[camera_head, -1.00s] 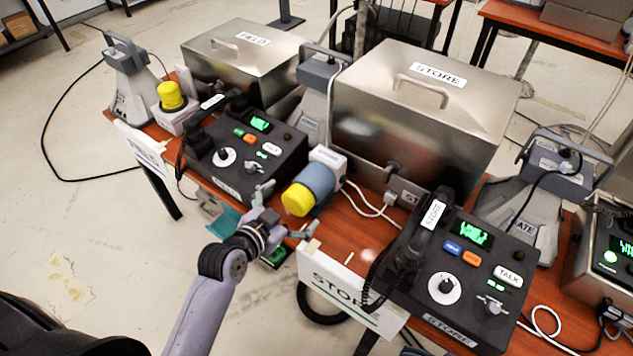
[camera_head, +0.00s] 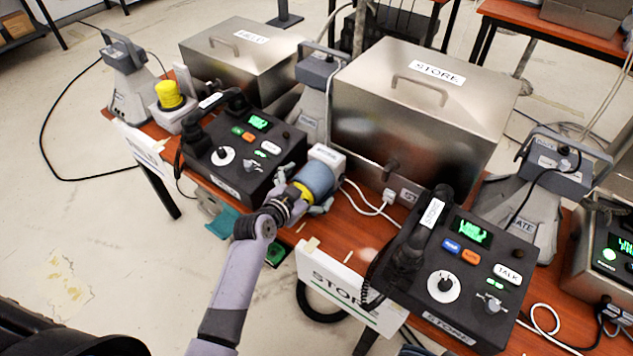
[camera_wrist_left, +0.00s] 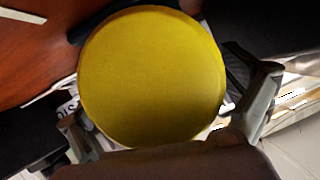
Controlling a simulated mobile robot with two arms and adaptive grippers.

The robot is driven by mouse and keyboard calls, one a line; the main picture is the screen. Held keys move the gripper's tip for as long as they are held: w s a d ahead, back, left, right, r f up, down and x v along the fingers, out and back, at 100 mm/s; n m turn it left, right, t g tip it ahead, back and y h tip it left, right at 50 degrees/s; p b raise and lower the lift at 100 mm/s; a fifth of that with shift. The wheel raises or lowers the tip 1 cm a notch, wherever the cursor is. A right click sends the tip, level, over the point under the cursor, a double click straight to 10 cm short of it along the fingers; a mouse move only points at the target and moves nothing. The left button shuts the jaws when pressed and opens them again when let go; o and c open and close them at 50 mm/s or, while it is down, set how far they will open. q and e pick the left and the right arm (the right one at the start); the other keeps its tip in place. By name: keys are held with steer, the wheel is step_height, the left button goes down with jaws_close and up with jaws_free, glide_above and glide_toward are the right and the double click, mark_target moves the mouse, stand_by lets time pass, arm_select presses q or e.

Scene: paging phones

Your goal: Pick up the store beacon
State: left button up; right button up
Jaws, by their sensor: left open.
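The store beacon (camera_head: 318,177) is a blue-grey cylinder with a yellow end, lying against a small white box (camera_head: 327,155) in front of the STORE case. Its round yellow face (camera_wrist_left: 150,75) fills the middle of the left wrist view. My left gripper (camera_head: 304,191) is open at the yellow end, with one finger on each side of it. I cannot tell whether the fingers touch it. The gripper partly hides the yellow end in the head view. My right gripper is not in view.
The STORE phone console (camera_head: 455,265) stands to the right, and the field console (camera_head: 240,160) is close on the left. The metal STORE case (camera_head: 400,125) is behind. A STORE sign (camera_head: 345,288) hangs at the table's front edge. A white cable (camera_head: 370,205) lies right of the beacon.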

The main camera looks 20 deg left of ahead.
arm_select(q)
steer(key=shift+c, duration=0.5)
steer(key=shift+s, duration=0.15)
steer(key=c, duration=2)
steer(key=shift+r, duration=0.15)
